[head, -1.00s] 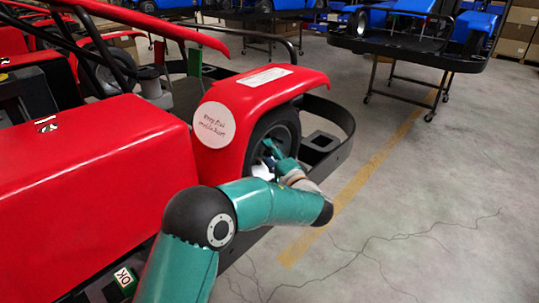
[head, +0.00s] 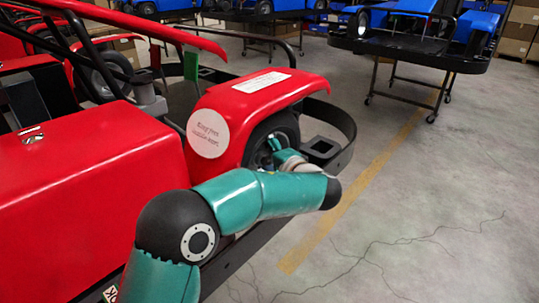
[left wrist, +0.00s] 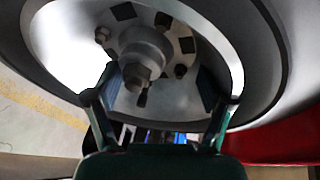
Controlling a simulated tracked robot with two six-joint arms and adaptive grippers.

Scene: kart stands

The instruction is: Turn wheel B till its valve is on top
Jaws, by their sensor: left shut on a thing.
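A wheel with a black tyre (head: 284,121) sits under the red fender of the near kart. No letter on it is readable, so I cannot tell that it is wheel B. In the left wrist view its silver rim (left wrist: 62,45) and centre hub (left wrist: 145,55) fill most of the picture. My left gripper (head: 276,146) is at the wheel's outer face. In the left wrist view its two fingers (left wrist: 157,84) stand apart on either side below the hub, shut on the wheel. A small dark stem (left wrist: 143,98) shows between them; I cannot tell whether it is the valve. My right gripper is not in view.
The red fender (head: 262,92) with a round paper label (head: 208,133) hangs over the wheel. A black bumper (head: 338,125) curves close behind it. A blue kart on a wheeled stand (head: 405,45) is at the back right. The floor at right is clear.

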